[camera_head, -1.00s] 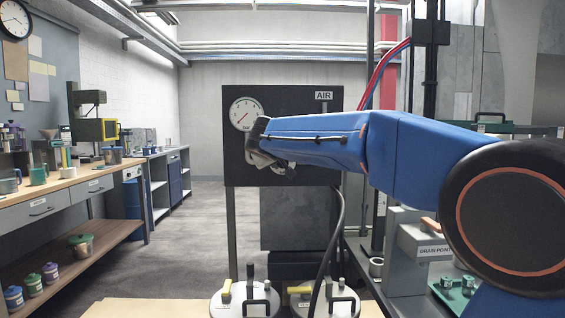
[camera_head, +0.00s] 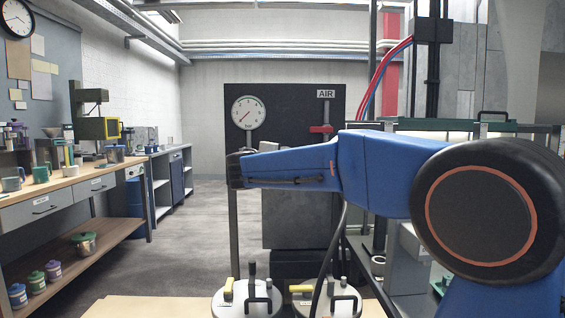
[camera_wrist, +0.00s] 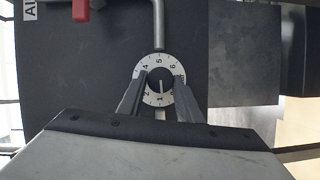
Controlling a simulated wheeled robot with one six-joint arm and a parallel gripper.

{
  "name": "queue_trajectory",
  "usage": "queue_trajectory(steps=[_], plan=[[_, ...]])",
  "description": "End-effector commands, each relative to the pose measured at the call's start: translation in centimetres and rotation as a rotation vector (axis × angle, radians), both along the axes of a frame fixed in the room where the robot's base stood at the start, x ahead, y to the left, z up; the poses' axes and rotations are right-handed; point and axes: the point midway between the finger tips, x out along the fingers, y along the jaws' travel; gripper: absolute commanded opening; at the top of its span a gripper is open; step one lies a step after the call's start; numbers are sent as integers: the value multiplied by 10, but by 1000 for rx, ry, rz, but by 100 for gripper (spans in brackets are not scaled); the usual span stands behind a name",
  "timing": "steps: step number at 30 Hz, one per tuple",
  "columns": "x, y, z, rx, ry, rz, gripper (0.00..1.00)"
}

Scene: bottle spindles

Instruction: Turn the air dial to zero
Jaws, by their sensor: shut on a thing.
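The air dial (camera_wrist: 160,76) is a black round knob with a white pointer line, inside a white numbered ring, in the wrist view. The pointer line runs toward the bottom of the picture, toward the low-number side; the exact mark is hard to read. My gripper (camera_wrist: 161,82) is shut on the knob, one dark finger on each side, covering part of the ring. In the head view the dial is hidden behind my blue arm. The dark AIR panel (camera_head: 283,112) carries a round white bar gauge (camera_head: 248,112) with its needle toward the lower left.
A red valve handle (camera_head: 321,130) sits on the panel below the AIR label (camera_head: 326,94). Lidded pots (camera_head: 246,300) stand in front below, with a black hose above them. A workbench (camera_head: 70,185) runs along the left. The floor between is clear.

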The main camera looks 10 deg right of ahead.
Motion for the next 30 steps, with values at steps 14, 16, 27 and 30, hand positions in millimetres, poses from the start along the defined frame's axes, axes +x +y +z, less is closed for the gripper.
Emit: queue_trajectory(steps=[14, 16, 27, 30], plan=[[0, 0, -7, -427, 89, 0, 10], [0, 0, -7, -480, 100, 0, 10], [0, -1, -8, -669, 138, 0, 10], [0, -2, -9, -691, 143, 0, 10]])
